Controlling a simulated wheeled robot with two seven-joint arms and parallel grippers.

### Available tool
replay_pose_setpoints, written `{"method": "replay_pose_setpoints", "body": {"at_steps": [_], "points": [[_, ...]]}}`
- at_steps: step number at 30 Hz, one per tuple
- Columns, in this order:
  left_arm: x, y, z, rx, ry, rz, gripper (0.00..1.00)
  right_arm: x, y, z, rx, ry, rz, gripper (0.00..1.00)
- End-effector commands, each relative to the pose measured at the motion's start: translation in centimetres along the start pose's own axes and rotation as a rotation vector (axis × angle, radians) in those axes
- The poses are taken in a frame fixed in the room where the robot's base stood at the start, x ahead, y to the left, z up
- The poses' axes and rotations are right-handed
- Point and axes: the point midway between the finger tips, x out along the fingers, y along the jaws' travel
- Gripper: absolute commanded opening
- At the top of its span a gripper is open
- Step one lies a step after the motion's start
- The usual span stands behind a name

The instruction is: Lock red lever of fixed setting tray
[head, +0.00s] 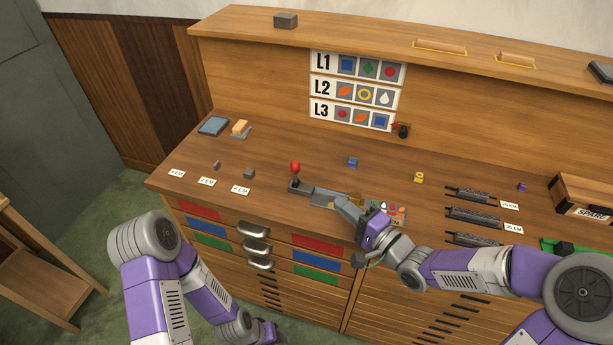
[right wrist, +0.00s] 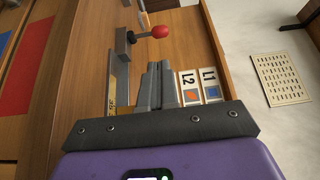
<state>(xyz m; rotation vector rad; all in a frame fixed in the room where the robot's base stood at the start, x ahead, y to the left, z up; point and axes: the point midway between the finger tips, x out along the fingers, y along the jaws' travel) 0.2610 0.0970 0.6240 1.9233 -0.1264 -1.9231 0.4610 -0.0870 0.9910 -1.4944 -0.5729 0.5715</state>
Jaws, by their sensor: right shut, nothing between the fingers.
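The red lever (head: 295,167) has a round red knob on a stem and stands about upright at the left end of the grey setting tray (head: 322,195) on the desk. My right gripper (head: 343,202) is shut and empty, low over the tray's right part, with its tips toward the lever. In the right wrist view the shut fingers (right wrist: 161,82) point toward the red lever (right wrist: 160,31), with a gap between. The tray's right part is partly hidden by the gripper. My left gripper (head: 268,333) is low at the bottom edge, in front of the drawers; its jaws are unclear.
Small blocks, including a blue one (head: 353,162) and a yellow one (head: 419,177), lie behind the tray. Dark racks (head: 472,214) and a SPARE box (head: 580,200) stand at right.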

Motion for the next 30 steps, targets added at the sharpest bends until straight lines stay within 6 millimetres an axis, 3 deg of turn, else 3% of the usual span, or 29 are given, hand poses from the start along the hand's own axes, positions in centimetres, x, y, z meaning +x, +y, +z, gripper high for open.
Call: {"method": "replay_pose_setpoints", "body": {"at_steps": [12,18,24,30], "points": [[2.8,-1.1,-0.1,0.000,0.000,0.000,0.51,8.4,0.3,0.2,0.001,-0.005,-0.002,0.00],[3.8,-1.4,-0.2,0.000,0.000,0.000,0.51,11.7,0.2,0.2,0.001,-0.004,-0.002,0.00],[4.1,-1.5,-0.2,0.000,0.000,0.000,0.51,13.1,0.1,0.1,0.000,-0.002,-0.001,0.00],[4.1,-1.5,-0.2,0.000,0.000,0.000,0.51,13.3,0.0,0.1,0.001,-0.001,0.001,0.00]]}}
